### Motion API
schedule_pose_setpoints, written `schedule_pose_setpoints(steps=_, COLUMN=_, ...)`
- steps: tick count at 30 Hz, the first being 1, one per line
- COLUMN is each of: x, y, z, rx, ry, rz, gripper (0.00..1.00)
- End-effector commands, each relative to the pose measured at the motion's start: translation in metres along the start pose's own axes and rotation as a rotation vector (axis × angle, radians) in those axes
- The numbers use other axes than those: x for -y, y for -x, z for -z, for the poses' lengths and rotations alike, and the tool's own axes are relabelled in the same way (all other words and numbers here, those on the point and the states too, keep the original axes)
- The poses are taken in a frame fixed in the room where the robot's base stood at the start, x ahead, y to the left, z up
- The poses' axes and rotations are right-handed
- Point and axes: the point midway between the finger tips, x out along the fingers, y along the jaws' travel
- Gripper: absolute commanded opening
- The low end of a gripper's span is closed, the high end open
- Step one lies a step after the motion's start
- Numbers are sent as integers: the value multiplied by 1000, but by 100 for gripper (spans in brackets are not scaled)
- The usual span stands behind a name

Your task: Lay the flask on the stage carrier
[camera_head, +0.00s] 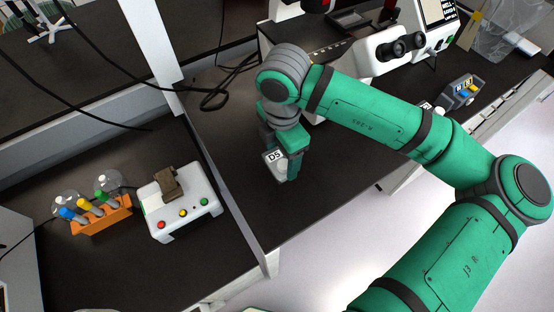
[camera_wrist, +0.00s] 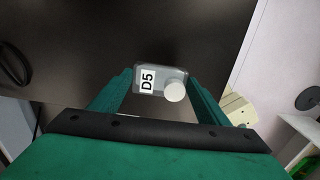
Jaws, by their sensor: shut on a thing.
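The flask (camera_head: 272,158) is a small clear-grey vessel with a white label that reads D5. My gripper (camera_head: 284,162) is shut on it and holds it over the dark bench, near the bench's front edge. In the wrist view the flask (camera_wrist: 152,68) sits between the two green fingers of my gripper (camera_wrist: 160,82), with its round white cap toward me. A white microscope (camera_head: 385,50) stands behind my arm, which hides part of it. I cannot make out the stage carrier in either view.
A white box with coloured buttons (camera_head: 190,215) and an orange tube rack (camera_head: 100,216) stand on the lower-left bench. A grey holder (camera_head: 458,92) stands at the right. Black cables (camera_head: 215,95) lie behind my gripper. The dark bench (camera_head: 225,140) around the flask is mostly clear.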

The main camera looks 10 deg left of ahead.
Motion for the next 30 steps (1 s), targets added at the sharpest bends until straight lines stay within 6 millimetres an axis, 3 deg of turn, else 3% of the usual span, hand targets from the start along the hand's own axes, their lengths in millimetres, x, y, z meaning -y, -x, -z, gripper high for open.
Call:
schedule_pose_setpoints(steps=6, x=-13, y=-15, z=5, rx=-1, ry=6, rz=2, gripper=29)
schedule_pose_setpoints(steps=12, x=-11, y=-40, z=5, rx=-2, ry=4, rz=1, gripper=29)
schedule_pose_setpoints(steps=25, x=-10, y=-46, z=3, rx=0, ry=1, rz=1, gripper=29)
schedule_pose_setpoints(steps=26, x=-10, y=-47, z=3, rx=0, ry=1, rz=1, gripper=72)
schedule_pose_setpoints(steps=28, x=-10, y=-47, z=2, rx=0, ry=0, rz=1, gripper=88)
schedule_pose_setpoints(steps=30, x=-10, y=-46, z=2, rx=0, ry=0, rz=1, gripper=88)
